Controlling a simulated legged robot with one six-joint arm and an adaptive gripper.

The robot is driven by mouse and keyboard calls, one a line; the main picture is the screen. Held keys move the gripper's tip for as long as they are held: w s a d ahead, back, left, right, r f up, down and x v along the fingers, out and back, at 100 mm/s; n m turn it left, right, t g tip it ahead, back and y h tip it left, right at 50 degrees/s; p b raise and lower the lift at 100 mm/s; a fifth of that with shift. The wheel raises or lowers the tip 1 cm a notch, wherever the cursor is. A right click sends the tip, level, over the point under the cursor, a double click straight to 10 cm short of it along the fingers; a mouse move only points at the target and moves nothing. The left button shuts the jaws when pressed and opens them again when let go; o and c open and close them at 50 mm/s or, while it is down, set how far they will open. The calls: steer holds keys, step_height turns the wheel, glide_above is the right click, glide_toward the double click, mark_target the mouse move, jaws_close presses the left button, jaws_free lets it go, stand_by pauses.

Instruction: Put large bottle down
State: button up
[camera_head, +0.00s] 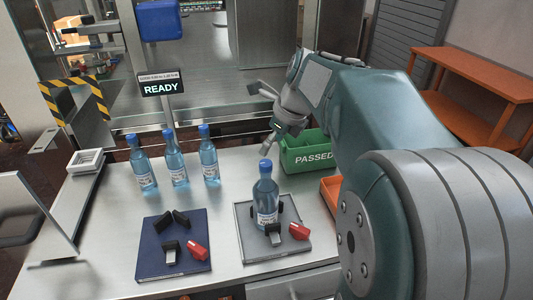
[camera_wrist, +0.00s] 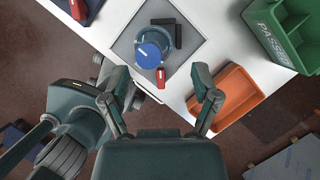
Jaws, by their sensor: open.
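A blue bottle with a blue cap (camera_head: 266,190) stands upright on the grey square plate (camera_head: 286,253), among small black blocks and a red piece. In the wrist view the bottle (camera_wrist: 153,46) is seen from above, cap towards the camera, beyond my fingertips. My gripper (camera_head: 267,122) is open and empty, above and behind the bottle, apart from it. Its two spread fingers (camera_wrist: 162,84) also show in the wrist view, with nothing between them. Three similar bottles, one of them the middle bottle (camera_head: 176,160), stand in a row at the back left.
A dark blue plate (camera_head: 150,262) with black blocks and a red piece (camera_head: 197,249) lies left of the grey plate. A green "PASSED" bin (camera_head: 306,158) and an orange tray (camera_head: 328,190) are on the right. A sign reading READY (camera_head: 160,88) stands behind the bottles.

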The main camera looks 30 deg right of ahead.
steer(key=v, duration=0.7)
steer(key=s+a+f+n+t+h, duration=0.1)
steer(key=s+a+f+n, duration=0.4)
steer(key=n, duration=1)
steer(key=s+a+f+n+h, duration=0.1)
steer(key=s+a+f+n, duration=0.5)
steer(key=n, duration=0.9)
steer(key=s+a, duration=0.3)
steer(key=s, duration=0.1)
steer(key=shift+s+a+f+t, duration=0.25)
steer(key=shift+s+a+t, duration=0.05)
steer(key=shift+s+t, duration=0.1)
